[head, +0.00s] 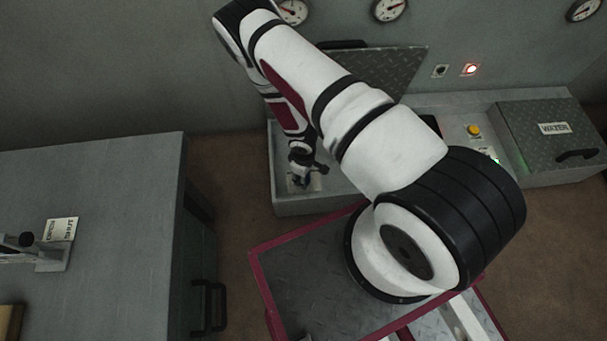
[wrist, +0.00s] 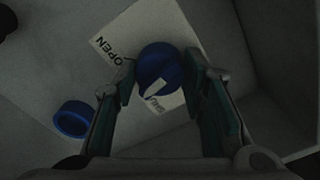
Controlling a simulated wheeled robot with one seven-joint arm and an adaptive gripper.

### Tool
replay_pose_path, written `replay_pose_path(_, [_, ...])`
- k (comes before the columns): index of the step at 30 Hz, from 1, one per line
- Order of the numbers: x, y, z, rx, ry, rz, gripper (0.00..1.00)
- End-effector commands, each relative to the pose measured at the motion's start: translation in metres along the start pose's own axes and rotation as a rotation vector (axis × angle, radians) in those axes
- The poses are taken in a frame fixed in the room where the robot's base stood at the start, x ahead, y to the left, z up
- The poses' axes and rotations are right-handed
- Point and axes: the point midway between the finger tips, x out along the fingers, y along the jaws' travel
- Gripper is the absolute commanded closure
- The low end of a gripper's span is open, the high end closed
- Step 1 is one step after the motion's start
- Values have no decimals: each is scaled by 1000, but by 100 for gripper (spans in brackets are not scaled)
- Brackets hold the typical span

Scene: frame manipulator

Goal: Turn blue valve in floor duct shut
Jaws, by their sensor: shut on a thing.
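The blue valve (wrist: 160,68) is a round knob with a pale pointer mark, on a white plate (wrist: 128,30) lettered OPEN. In the head view my gripper (head: 303,172) reaches down into the open floor duct (head: 290,207).
A blue ring (wrist: 73,119) lies on the duct floor left of the plate. The duct's raised lid (head: 385,68) stands behind my arm. A grey cabinet (head: 90,200) stands at the left.

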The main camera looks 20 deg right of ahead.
Motion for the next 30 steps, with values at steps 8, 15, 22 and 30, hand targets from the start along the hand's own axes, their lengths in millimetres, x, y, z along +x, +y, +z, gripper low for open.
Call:
replay_pose_path(8, [0, 0, 0, -259, 0, 0, 90])
replay_pose_path(15, [0, 0, 0, -440, 1, 0, 90])
replay_pose_path(22, [0, 0, 0, -553, 1, 0, 90])
replay_pose_path(30, [0, 0, 0, -607, 1, 0, 90])
